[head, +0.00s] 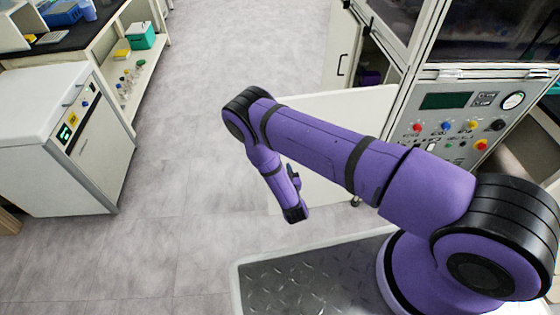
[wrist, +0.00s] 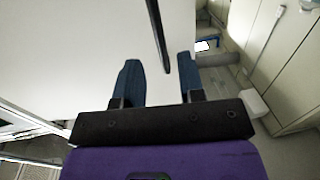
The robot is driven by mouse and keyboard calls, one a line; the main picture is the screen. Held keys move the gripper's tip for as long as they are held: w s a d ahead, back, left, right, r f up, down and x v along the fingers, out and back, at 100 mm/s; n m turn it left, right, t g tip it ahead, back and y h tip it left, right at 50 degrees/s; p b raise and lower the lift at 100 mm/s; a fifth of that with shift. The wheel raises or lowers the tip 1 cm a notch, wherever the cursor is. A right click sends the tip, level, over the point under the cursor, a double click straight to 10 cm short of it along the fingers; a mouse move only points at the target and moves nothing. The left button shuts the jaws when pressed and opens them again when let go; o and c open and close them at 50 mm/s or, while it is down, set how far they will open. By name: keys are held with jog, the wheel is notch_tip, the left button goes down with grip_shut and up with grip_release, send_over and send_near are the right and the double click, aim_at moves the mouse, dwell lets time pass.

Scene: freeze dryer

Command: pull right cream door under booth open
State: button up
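A cream door panel (head: 345,110) stands swung out from the cabinet under the booth, partly hidden behind my purple arm. In the wrist view a pale door face (wrist: 70,50) fills the left, with a dark bar handle (wrist: 158,38) on it near its right edge. My gripper (wrist: 159,80) has its two dark fingers apart. The handle's lower end shows between and just beyond the fingertips; I cannot tell whether they touch it. In the head view my gripper (head: 295,205) hangs in front of the panel, its fingers too small to read.
Another cream door (head: 343,50) with a black handle stands open farther back, with dark cabinet space beside it. A control panel (head: 460,118) with knobs is at the right. A white appliance (head: 75,140) and shelving stand at the left. The grey floor (head: 190,190) between is clear.

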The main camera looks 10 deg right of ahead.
jog(key=shift+s, duration=2)
jog(key=shift+s, duration=0.1)
